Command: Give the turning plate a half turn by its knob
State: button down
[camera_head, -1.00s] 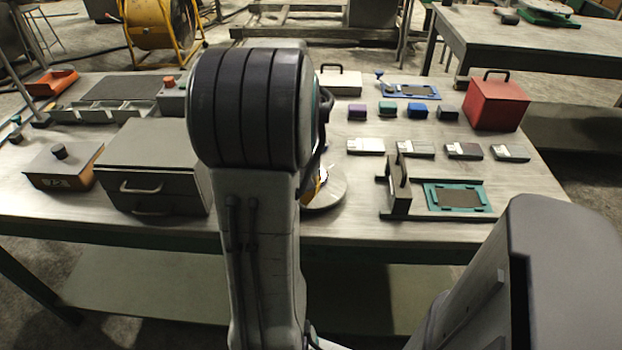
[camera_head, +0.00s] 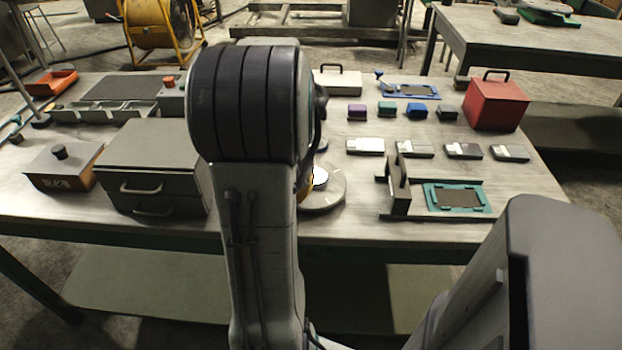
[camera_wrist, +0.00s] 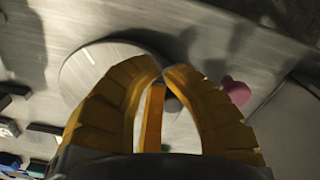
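The turning plate (camera_head: 328,196) is a pale round disc near the table's front edge, partly hidden behind my arm in the head view. A smaller bright disc (camera_head: 320,177) shows on it. In the wrist view the plate (camera_wrist: 88,66) lies beyond my gripper (camera_wrist: 167,72). Its yellow fingers curve in over the plate's edge, tips close together. An upright orange-yellow bar (camera_wrist: 153,118) shows between them; I cannot tell whether it is a finger or something held. I cannot make out the knob clearly, nor whether the fingers touch it.
A grey drawer cabinet (camera_head: 150,170) stands left of the plate. A magenta round thing (camera_wrist: 235,91) lies between them. A bracket with an upright handle (camera_head: 400,190) and a teal frame (camera_head: 457,197) are to the right. Several small boxes and a red box (camera_head: 497,104) stand behind.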

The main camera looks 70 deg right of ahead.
jog(key=shift+w, duration=0.55)
dwell(0.5)
jog(key=shift+w, duration=0.15)
jog(key=shift+w+d+p, duration=0.2)
jog(key=shift+w+p, duration=0.05)
jog(key=shift+p, duration=0.1)
jog(key=shift+w+d, duration=0.1)
jog(key=shift+w+d, duration=0.2)
jog(key=shift+w, duration=0.15)
jog(key=shift+w+d+p, duration=0.65)
jog(key=shift+w+p, duration=0.05)
dwell(1.2)
